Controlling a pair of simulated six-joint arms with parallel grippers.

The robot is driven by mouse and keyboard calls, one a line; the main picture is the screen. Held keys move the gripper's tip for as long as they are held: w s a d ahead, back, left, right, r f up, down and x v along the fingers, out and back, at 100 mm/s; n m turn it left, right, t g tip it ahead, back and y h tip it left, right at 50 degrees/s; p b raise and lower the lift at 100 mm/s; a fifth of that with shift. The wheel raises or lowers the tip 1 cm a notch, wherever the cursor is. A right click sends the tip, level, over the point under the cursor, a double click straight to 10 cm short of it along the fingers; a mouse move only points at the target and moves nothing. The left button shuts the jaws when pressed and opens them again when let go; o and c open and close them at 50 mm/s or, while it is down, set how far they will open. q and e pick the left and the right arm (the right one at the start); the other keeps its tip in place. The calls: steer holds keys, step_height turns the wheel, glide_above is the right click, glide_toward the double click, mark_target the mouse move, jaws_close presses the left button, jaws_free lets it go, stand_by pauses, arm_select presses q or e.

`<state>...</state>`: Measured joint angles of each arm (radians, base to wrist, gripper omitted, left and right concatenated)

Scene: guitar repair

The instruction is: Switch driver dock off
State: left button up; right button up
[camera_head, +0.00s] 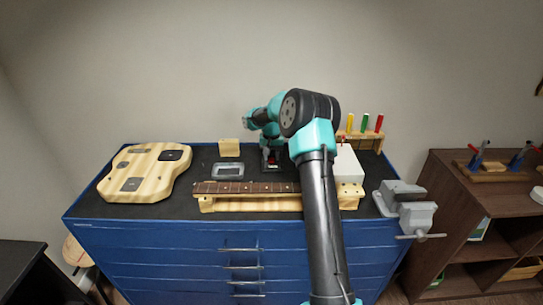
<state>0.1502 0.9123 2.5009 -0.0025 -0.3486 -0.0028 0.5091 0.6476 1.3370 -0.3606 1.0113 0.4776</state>
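My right arm rises across the front of the bench and bends over it. My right gripper (271,161) is low over the dark bench top, just behind the fretted neck. A small dark patch with some red shows at its fingertips; I cannot tell whether this is a separate object or whether the fingers are open. A white box (347,166) stands to the right, partly hidden by my arm, with a small red-topped item near its back edge. I cannot tell which thing is the driver dock, and no switch is readable. My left gripper is not in view.
A guitar body (146,172) lies at left. A fretted neck (240,187) rests on a wooden support in front. A grey tray (228,171) and wooden block (229,148) lie between. A rack with coloured handles (363,134) stands back right; a vise (407,207) is at the right edge.

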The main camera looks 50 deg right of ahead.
mark_target(272, 161)
jaws_close()
steer(key=shift+s+a+r+t+h, duration=0.1)
steer(key=shift+t+h, duration=0.4)
steer(key=shift+o, duration=1.4)
jaws_free()
steer(key=shift+r, duration=0.1)
step_height(272, 161, up, 17)
steer(key=s+a, duration=0.1)
steer(key=shift+s+a, duration=0.25)
